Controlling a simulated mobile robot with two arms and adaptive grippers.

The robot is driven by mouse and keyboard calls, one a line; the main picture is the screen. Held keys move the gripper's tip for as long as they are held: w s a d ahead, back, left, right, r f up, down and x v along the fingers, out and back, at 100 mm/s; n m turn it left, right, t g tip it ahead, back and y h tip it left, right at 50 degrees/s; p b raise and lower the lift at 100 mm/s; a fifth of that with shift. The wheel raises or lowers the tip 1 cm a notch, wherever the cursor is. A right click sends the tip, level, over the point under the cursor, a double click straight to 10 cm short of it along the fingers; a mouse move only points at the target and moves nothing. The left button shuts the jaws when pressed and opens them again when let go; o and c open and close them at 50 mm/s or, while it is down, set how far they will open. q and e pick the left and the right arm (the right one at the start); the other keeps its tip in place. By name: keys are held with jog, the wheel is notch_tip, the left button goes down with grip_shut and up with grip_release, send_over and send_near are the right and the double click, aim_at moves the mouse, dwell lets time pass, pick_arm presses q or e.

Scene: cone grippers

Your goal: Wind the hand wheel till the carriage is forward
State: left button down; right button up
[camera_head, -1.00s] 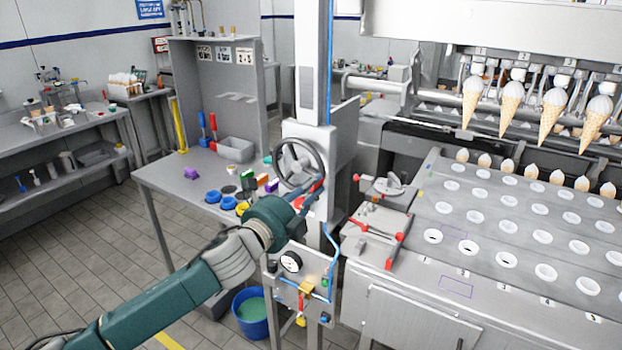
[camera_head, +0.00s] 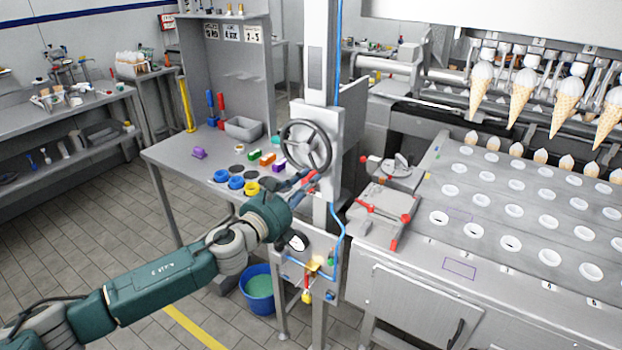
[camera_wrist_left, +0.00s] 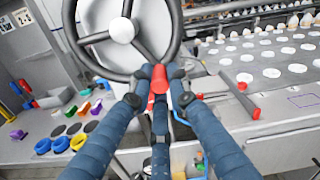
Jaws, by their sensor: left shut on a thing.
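The hand wheel (camera_head: 307,147) is a dark ring with spokes and a light hub, on the grey column in the middle of the head view. In the left wrist view the wheel (camera_wrist_left: 122,30) fills the upper left. My left gripper (camera_head: 310,179) is at the lower part of the wheel. Its blue fingers are shut on the red handle (camera_wrist_left: 158,79) at the wheel's lower rim. A row of cones (camera_head: 521,98) hangs in holders on the machine at upper right; I cannot tell how far forward the carriage is. My right gripper is not in view.
A plate with rows of white-ringed holes (camera_head: 510,243) lies right of the column. A red-handled fixture (camera_head: 382,212) is close beside it. A bench (camera_head: 172,156) with coloured blocks and a grey bin (camera_head: 243,129) stands left. A blue bucket (camera_head: 260,290) is on the floor below.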

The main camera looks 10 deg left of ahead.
pick_arm(q)
jog(key=shift+w+a+f+m, duration=0.1)
jog(key=shift+a+f+m, duration=0.55)
jog(key=shift+m, duration=0.25)
jog(key=shift+f, duration=0.1)
jog(key=c, duration=1.6)
grip_release()
jog(key=shift+c, duration=0.2)
jog(key=shift+w+a+r, duration=0.1)
jog(key=shift+r, duration=0.1)
jog(key=v, duration=1.2)
